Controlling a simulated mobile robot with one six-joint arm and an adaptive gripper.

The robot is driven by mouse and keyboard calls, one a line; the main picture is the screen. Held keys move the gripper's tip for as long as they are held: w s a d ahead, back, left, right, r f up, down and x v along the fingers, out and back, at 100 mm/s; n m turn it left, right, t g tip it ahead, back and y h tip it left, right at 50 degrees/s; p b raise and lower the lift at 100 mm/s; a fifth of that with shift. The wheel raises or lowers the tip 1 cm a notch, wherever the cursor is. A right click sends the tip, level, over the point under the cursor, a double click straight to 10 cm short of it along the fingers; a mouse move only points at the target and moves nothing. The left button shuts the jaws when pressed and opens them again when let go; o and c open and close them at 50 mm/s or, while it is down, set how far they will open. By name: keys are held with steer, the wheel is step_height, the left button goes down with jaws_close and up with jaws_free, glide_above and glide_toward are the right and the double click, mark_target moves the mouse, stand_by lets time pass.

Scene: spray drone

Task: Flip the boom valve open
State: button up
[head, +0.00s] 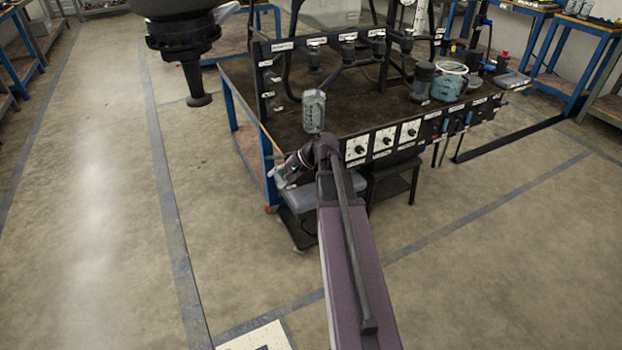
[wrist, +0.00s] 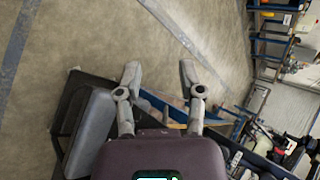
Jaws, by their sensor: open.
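A dark panel along the front edge of a workbench (head: 345,112) carries white plates with black knobs (head: 383,140). Farther right on it are small handles, some blue (head: 445,125). The labels are too small to read, so I cannot tell which fitting is the boom valve. My gripper (head: 284,180) is off the panel's left end, below bench-top height, and points left. In the wrist view my gripper (wrist: 160,75) has its two fingers apart with nothing between them but floor and bench parts behind. It touches no valve.
A grey-topped stool or cart (head: 305,195) stands below my gripper; its pad also shows in the wrist view (wrist: 90,130). A clear jar (head: 314,110) stands at the bench's front left corner. Pipes and a teal canister (head: 448,85) are on the bench. The floor at left is free.

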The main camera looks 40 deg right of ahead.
steer(key=s+d+f+m+t+b, duration=0.1)
steer(key=d+f+m+t+b, duration=0.3)
steer(key=d+b, duration=0.7)
steer(key=s+d+f+m+t+b, duration=0.2)
steer(key=d+f+t+b, duration=0.4)
steer(key=d+b, duration=0.6)
steer(key=shift+d+f+m+t+h, duration=0.3)
steer(key=shift+d+f+m, duration=0.25)
steer(key=shift+f+m, duration=0.4)
steer(key=shift+w, duration=0.1)
steer(key=x, duration=1.3)
steer(key=shift+w+a, duration=0.15)
steer(key=shift+w, duration=0.15)
jaws_close()
